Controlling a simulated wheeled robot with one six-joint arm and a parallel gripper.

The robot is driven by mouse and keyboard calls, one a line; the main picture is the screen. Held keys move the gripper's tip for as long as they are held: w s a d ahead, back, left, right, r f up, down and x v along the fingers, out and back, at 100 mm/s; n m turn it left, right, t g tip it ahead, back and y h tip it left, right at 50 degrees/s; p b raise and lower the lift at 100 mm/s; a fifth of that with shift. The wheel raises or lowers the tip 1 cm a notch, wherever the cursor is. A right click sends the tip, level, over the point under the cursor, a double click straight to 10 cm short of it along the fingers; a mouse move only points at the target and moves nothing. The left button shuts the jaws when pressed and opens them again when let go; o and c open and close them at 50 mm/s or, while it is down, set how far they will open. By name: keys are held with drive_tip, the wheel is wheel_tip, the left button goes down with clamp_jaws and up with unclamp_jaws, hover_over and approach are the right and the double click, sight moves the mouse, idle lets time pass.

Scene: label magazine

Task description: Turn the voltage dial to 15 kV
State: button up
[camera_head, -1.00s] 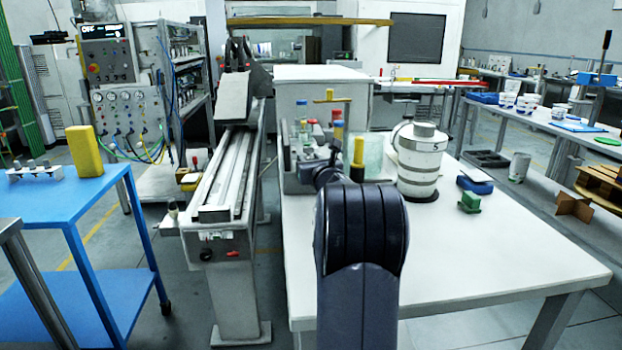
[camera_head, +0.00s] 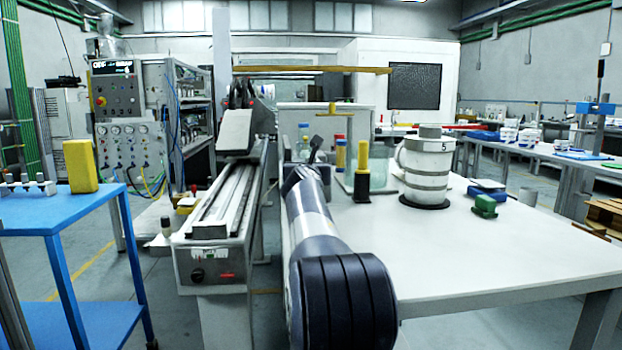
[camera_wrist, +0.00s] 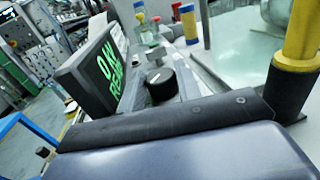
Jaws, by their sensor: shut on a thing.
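The voltage dial (camera_wrist: 160,82) is a black round knob with a white pointer mark, in the upper middle of the wrist view. A dark display (camera_wrist: 92,72) beside it on the left shows green text that seems to read "0 kV READY", tilted in the picture. My gripper (camera_wrist: 160,90) is shut on the dial, with grey fingers on either side of it; the dark wrist housing fills the bottom of the view. In the head view my arm covers the dial, and the display shows only as a thin dark edge (camera_head: 315,149).
A yellow-and-black handled tool (camera_wrist: 298,55) stands close on the right. A glass tank (camera_head: 378,165) and a white ringed insulator marked 5 (camera_head: 425,165) stand on the white table (camera_head: 490,255). A rail bench (camera_head: 225,200) runs along its left. The table's front right is clear.

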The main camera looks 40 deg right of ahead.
drive_tip(key=shift+m+g+h+b, duration=0.3)
drive_tip(key=shift+h+b, duration=0.1)
drive_tip(key=shift+f, duration=0.1)
drive_tip(key=o, duration=1)
drive_tip(key=shift+c, duration=0.2)
drive_tip(key=shift+r+y+p, duration=0.25)
drive_tip(key=shift+y+p, duration=0.05)
drive_tip(key=shift+p, duration=0.45)
drive_tip(key=shift+n+t+p, duration=0.4)
drive_tip(key=shift+p, duration=0.05)
drive_tip(key=n+t+y+p, duration=0.1)
drive_tip(key=p, duration=0.2)
drive_tip(key=shift+d+r+y, duration=0.1)
drive_tip(key=shift+y, duration=0.2)
drive_tip(key=shift+n+y+p, duration=0.3)
drive_tip(key=shift+y+p, duration=0.1)
drive_tip(key=shift+p, duration=0.7)
drive_tip(key=n+t+y+p, duration=0.1)
drive_tip(key=p, duration=0.3)
drive_tip(key=n+t+y+p, duration=0.1)
drive_tip(key=y+p, duration=0.1)
drive_tip(key=p, duration=0.2)
drive_tip(key=n+y+p, duration=0.1)
drive_tip(key=p, duration=0.4)
drive_tip(key=shift+s+d+t+y, duration=0.15)
drive_tip(key=shift+d+t+y, duration=0.15)
drive_tip(key=shift+t+y, duration=0.1)
